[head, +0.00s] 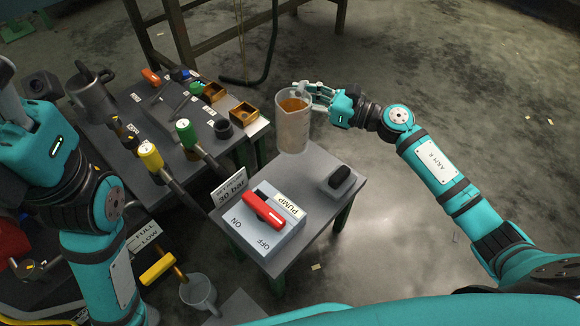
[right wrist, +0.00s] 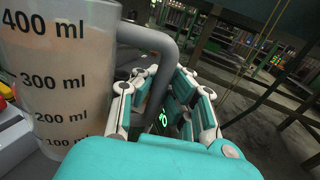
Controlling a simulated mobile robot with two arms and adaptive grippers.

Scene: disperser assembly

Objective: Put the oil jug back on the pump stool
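The oil jug (head: 293,130) is a clear, graduated jug with amber oil showing at its top. It looks upright, beside and apparently above the far corner of the pump stool (head: 314,222). My right gripper (head: 308,95) has its fingers around the jug's grey handle. In the right wrist view the jug (right wrist: 62,85) fills the left side, and its handle (right wrist: 160,60) runs between my fingers (right wrist: 160,105). The stool is a grey-topped stand with green legs. It bears a pump box (head: 268,228) with a red lever.
A dark block on a grey pad (head: 341,182) lies on the stool's right side. A "30 bar" sign (head: 230,190) stands at its left edge. The crowded worktable (head: 245,112) is to the left. A clear cup (head: 198,292) is low in front.

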